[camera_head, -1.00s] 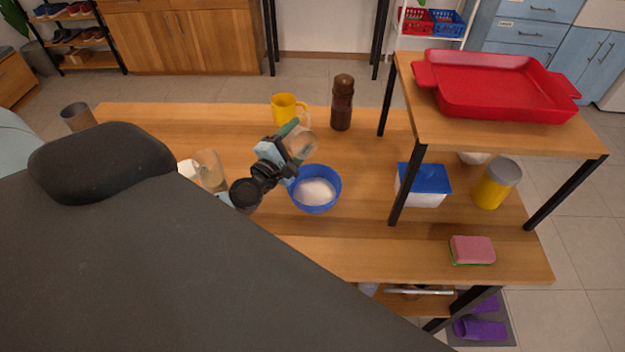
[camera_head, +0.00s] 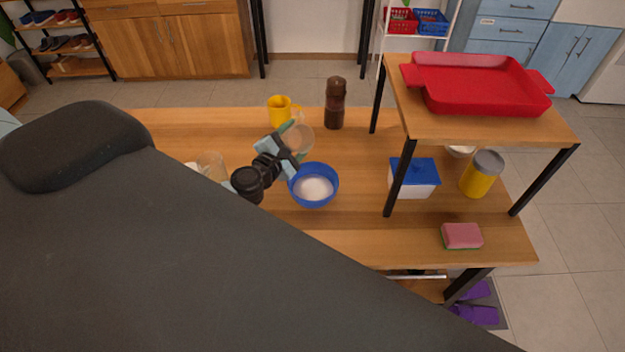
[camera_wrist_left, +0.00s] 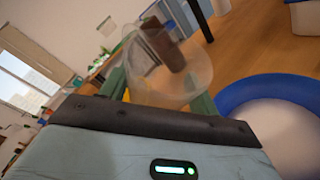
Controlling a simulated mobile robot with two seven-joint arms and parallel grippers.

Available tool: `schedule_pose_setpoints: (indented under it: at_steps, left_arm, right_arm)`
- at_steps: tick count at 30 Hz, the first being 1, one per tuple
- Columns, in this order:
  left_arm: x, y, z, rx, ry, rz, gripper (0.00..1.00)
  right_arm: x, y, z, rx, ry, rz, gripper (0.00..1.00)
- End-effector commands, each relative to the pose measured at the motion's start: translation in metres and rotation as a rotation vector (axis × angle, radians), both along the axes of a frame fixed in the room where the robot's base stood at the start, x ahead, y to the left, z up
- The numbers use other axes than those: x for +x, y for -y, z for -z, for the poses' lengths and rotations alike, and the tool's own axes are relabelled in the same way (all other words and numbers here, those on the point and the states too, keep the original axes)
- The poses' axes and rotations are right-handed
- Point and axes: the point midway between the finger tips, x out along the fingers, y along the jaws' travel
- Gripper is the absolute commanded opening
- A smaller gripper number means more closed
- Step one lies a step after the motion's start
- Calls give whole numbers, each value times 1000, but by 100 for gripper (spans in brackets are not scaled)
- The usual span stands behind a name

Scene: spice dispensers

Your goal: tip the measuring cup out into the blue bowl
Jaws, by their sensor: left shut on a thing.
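My left gripper (camera_head: 290,147) is shut on a clear measuring cup (camera_head: 301,138) and holds it above the table, at the far side of the blue bowl. The cup is see-through and looks tilted; I cannot make out any contents. In the left wrist view the cup (camera_wrist_left: 172,75) sits between the green fingers, up and left of the bowl. The blue bowl (camera_head: 293,190) stands on the table and holds white powder. It also shows at the right of the left wrist view (camera_wrist_left: 240,93). My right gripper is not in view.
A yellow mug (camera_head: 279,112) and a brown pepper mill (camera_head: 334,105) stand behind the cup. A clear jar (camera_head: 211,165) is left of my gripper. A blue-lidded box (camera_head: 415,173) and a yellow container (camera_head: 480,176) stand under the shelf, with a sponge (camera_head: 462,236) in front.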

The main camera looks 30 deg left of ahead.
Motion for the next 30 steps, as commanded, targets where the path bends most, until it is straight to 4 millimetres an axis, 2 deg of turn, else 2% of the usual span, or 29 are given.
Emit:
schedule_pose_setpoints:
  at_steps: [13,25,30]
  left_arm:
    - [2,-5,12,-230,-110,0,34]
    - [13,-27,26,-490,-233,0,34]
    - [16,-36,48,-614,-296,-1,34]
  right_arm:
    - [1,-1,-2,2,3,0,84]
    - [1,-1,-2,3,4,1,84]
    - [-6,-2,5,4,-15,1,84]
